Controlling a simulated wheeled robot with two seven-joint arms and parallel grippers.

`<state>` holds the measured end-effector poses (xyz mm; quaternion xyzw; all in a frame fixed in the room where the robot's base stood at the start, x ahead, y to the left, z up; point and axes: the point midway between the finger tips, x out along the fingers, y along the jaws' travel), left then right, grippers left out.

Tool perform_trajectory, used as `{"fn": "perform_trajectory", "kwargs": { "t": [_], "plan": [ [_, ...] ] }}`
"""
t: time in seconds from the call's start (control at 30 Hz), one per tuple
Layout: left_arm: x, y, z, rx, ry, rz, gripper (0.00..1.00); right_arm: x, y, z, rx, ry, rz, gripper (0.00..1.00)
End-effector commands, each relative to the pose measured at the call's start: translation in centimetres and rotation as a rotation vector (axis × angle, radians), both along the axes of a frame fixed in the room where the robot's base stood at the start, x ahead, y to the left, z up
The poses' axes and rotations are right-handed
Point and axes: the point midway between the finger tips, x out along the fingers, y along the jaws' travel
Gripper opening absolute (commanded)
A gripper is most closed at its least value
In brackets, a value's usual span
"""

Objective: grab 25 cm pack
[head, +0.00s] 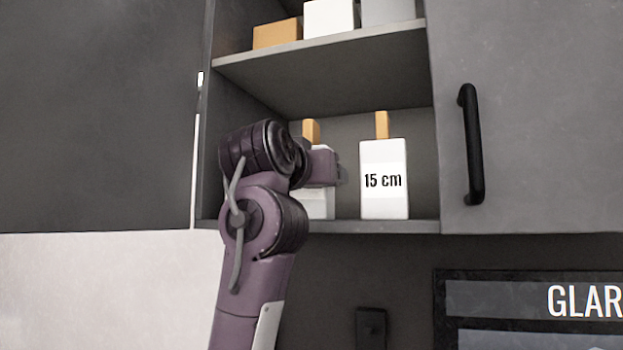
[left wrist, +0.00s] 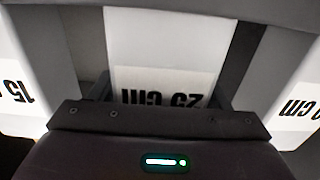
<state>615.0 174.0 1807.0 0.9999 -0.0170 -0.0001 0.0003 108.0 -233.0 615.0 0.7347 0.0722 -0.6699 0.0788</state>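The 25 cm pack (left wrist: 165,45) is a white box whose label reads upside down in the left wrist view, straight ahead of the gripper. In the head view its white lower front (head: 319,206) shows on the lower shelf, mostly behind my left arm, with an orange piece (head: 311,131) above. My left gripper (head: 341,172) is at this pack. In the left wrist view, dark finger parts lie near both of its sides; whether they press on it is unclear. My right gripper is out of view.
The white 15 cm pack (head: 384,188) stands close to the right; another labelled pack (left wrist: 300,103) shows at the wrist view's right edge. An upper shelf (head: 330,55) holds orange, white and grey boxes. A cabinet door with a black handle (head: 471,145) is at the right.

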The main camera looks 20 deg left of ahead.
Motion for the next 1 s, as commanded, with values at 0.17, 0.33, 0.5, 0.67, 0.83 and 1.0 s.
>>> {"fn": "perform_trajectory", "kwargs": {
  "t": [0.17,0.33,0.5,0.67,0.83,1.0],
  "plan": [
    [0.0,0.0,0.0,0.0,0.0,0.0,0.47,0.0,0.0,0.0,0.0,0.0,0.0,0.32],
    [-0.1,0.0,0.1,0.001,-0.001,0.0,0.33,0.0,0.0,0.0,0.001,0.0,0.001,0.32],
    [-0.1,0.0,0.1,0.001,-0.001,0.0,0.33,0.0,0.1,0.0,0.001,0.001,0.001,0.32],
    [-0.1,0.1,0.5,0.001,-0.002,0.001,0.33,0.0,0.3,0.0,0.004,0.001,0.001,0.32],
    [-0.1,0.3,1.5,0.002,-0.002,0.003,0.33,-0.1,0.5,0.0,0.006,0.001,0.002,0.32],
    [-0.2,0.5,2.7,0.001,-0.002,0.005,0.33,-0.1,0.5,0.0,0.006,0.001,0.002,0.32]
  ]
}}
